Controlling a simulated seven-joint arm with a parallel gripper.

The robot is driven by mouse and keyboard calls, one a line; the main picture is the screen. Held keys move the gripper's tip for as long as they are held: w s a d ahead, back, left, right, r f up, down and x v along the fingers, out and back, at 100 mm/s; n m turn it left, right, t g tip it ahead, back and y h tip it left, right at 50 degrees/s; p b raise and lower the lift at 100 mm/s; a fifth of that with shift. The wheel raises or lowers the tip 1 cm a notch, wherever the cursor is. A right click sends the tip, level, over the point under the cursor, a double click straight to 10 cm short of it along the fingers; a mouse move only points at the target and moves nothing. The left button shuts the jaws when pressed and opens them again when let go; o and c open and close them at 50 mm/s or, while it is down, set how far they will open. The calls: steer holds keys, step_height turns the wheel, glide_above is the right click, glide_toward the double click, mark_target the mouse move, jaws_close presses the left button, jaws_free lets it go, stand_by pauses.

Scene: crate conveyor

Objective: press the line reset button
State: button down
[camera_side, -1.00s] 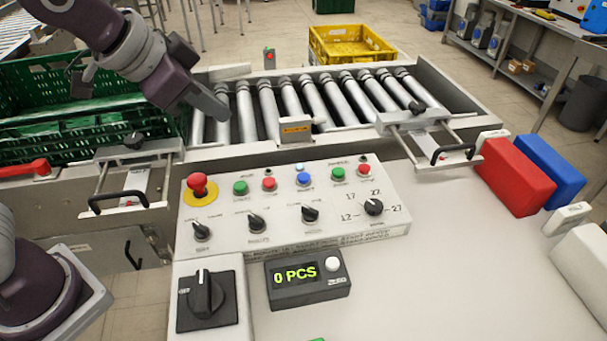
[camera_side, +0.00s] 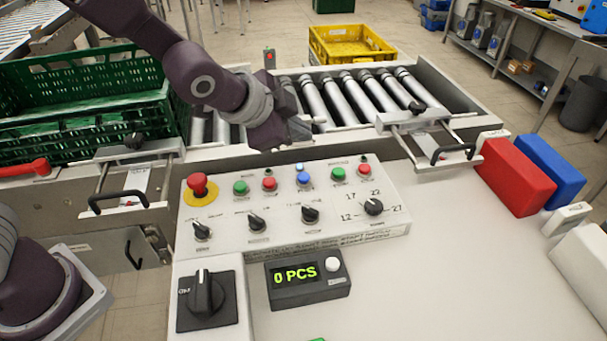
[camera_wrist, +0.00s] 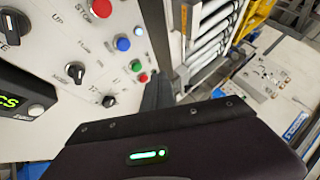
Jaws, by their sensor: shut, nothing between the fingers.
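The control panel (camera_side: 330,225) carries a row of push buttons. The blue button (camera_side: 304,179) stands mid-row, with a lit lamp above it; its label is too small to read. It also shows in the wrist view (camera_wrist: 123,44). A green button (camera_side: 240,187) and a red button (camera_side: 269,184) are to its left, and another green button (camera_side: 338,173) and red button (camera_side: 363,170) to its right. My gripper (camera_side: 300,131) is shut and empty, above the panel's back edge behind the blue button, apart from it. In the wrist view its dark fingers (camera_wrist: 158,90) appear beside the button row.
A red emergency stop (camera_side: 197,184) stands at the panel's left. Several black knobs (camera_side: 257,223) line its front. A counter (camera_side: 307,278) reads 0 PCS and has a white button. The roller conveyor (camera_side: 345,98) lies behind, with green crates (camera_side: 80,95) left.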

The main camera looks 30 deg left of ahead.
mark_target(300, 179)
step_height(300, 179, down, 7)
steer(key=shift+f, duration=0.15)
stand_by(2.2)
steer(key=shift+f, duration=0.4)
steer(key=shift+f, duration=0.45)
stand_by(0.4)
steer(key=shift+r, duration=0.9)
steer(key=shift+r, duration=2.5)
